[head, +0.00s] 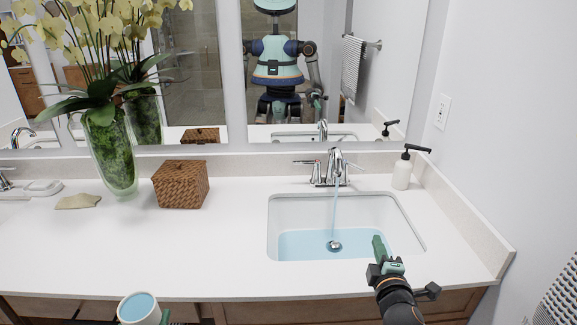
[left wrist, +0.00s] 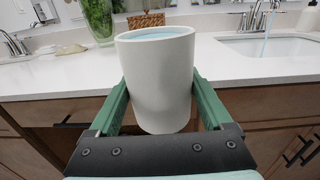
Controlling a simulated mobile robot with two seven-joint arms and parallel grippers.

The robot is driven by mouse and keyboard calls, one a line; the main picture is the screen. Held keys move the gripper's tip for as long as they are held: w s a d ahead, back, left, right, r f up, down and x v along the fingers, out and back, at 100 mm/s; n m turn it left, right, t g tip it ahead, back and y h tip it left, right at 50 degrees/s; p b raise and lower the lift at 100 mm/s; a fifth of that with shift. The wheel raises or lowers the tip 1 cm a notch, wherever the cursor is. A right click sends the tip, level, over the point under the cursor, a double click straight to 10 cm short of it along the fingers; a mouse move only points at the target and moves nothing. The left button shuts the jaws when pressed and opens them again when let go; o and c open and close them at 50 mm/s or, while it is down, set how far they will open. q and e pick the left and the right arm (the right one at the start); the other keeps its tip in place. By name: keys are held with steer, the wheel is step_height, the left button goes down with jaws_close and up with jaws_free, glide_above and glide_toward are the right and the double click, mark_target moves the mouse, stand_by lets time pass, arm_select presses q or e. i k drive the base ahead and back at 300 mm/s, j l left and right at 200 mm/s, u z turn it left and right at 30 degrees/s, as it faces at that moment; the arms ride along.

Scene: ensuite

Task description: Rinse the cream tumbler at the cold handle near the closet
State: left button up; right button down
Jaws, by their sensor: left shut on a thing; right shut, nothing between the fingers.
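The cream tumbler (head: 131,321) is at the bottom left of the head view, in front of the counter, with blue water inside. In the left wrist view the tumbler (left wrist: 157,85) stands upright between the green fingers of my left gripper (left wrist: 160,110), which is shut on it. The chrome faucet (head: 335,165) has a lever handle on each side, and a stream of water (head: 334,210) falls from its spout. Blue water lies in the sink basin (head: 290,212). My right gripper (head: 379,246) is shut and empty above the sink's front right edge.
A soap dispenser (head: 402,172) stands right of the faucet. A wicker box (head: 180,184) and a glass vase of orchids (head: 112,155) stand left of the sink. A second faucet (left wrist: 14,43) is at the left. The counter (head: 200,250) is clear in front of the box.

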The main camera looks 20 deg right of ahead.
mark_target(346, 163)
steer(key=i+l, duration=0.2)
steer(key=i, duration=0.2)
steer(key=i+l, duration=0.25)
steer(key=i, duration=0.15)
